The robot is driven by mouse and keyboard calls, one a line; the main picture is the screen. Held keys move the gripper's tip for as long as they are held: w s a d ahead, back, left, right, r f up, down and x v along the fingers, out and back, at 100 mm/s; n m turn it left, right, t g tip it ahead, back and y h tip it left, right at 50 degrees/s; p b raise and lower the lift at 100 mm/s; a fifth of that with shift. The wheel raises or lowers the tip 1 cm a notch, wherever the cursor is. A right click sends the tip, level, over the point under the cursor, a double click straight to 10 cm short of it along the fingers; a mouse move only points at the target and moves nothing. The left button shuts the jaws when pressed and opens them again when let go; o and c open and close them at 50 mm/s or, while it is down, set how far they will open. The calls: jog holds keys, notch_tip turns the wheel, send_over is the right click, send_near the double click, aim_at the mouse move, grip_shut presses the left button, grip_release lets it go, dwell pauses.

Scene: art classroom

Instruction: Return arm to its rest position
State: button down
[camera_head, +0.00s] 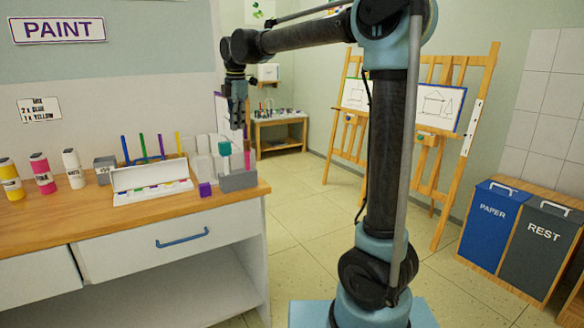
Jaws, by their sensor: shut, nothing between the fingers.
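My arm stands upright in the middle right of the head view, on its light blue base. Its upper link reaches left, and my gripper (237,116) hangs pointing down from its end. The gripper is shut and empty. It is in front of the far wall, above the right end of the wooden counter (60,222). The fingertips are small and dark in the picture. They appear apart from the clear containers (203,160) and the grey holder (238,180) below.
Easels (430,135) stand behind my arm. PAPER (488,222) and REST (541,247) bins stand at the right. Floor between counter and bins is mostly clear.

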jog(key=s+d+f+m, duration=0.3)
jog(key=s+d+m, duration=0.1)
jog(key=d, duration=0.4)
jog(key=s+d+f+m, duration=0.2)
jog(key=s+d+m, duration=0.15)
jog(key=d, duration=0.45)
jog(key=s+d+f+m, duration=0.3)
jog(key=d+m, duration=0.1)
jog(key=d, duration=0.4)
jog(key=s+d+f+m, duration=0.7)
jog(key=s+f, duration=0.2)
jog(key=f, duration=0.1)
jog(key=s+d+f+m+t, duration=0.1)
jog(key=s+d+f+m, duration=0.6)
jog(key=s+f, duration=0.2)
jog(key=shift+s+d+f+h, duration=0.15)
jog(key=shift+s+f+h, duration=0.15)
jog(key=shift+s+f, duration=0.15)
